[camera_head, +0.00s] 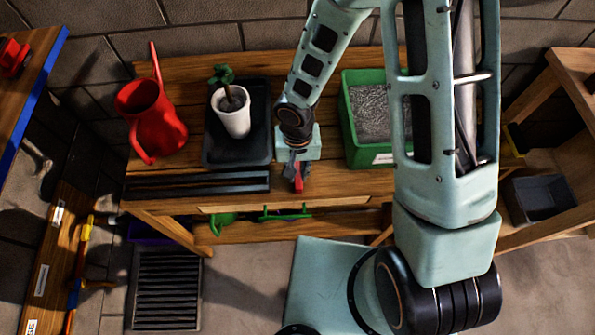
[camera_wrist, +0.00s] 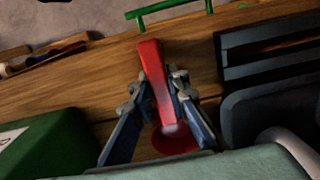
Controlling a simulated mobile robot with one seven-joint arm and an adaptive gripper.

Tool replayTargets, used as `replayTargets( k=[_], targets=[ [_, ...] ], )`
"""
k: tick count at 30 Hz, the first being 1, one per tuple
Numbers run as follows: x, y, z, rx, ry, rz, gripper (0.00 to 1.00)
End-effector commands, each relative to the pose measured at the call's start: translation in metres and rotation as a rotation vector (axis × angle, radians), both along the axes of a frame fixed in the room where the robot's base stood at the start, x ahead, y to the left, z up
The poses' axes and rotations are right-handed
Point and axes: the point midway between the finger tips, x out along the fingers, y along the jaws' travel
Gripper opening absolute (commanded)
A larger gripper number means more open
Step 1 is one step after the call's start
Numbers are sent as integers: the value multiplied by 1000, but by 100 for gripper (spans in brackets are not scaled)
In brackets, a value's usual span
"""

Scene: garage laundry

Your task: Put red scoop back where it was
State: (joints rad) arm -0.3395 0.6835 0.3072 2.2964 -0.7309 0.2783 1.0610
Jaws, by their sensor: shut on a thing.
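The red scoop (camera_wrist: 153,75) is held between the two fingers of my gripper (camera_wrist: 160,100) in the wrist view. Its handle points away toward the bench's front edge, and its rounded bowl lies below, partly hidden by my gripper. In the head view, my gripper (camera_head: 293,172) is over the wooden bench (camera_head: 335,183), between the black tray and the green box, with a small red part of the scoop (camera_head: 298,177) showing. I cannot tell whether the scoop touches the bench.
A black tray (camera_head: 262,140) with a white potted plant (camera_head: 234,118) is left of my gripper, beside a red watering can (camera_head: 155,120). A green box (camera_head: 350,132) of grey granules is to the right. Black bars (camera_head: 195,184) lie along the front, and green-handled tools (camera_head: 285,216) hang below.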

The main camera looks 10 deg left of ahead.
Motion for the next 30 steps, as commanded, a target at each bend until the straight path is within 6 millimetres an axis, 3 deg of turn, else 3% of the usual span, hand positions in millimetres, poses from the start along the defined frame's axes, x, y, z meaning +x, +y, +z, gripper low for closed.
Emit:
replayTargets(
  k=[4, 5, 9, 20, 23, 30],
  targets=[
    [0, 0, -4, 0, 0, 0, 0],
    [0, 0, -2, 0, 0, 0, 18],
    [0, 0, -2, 0, 0, 0, 32],
    [0, 0, 2, 0, 0, 0, 32],
    [2, 0, 14, 1, -3, -4, 32],
    [3, 0, 65, 1, -4, -3, 32]
  ],
)
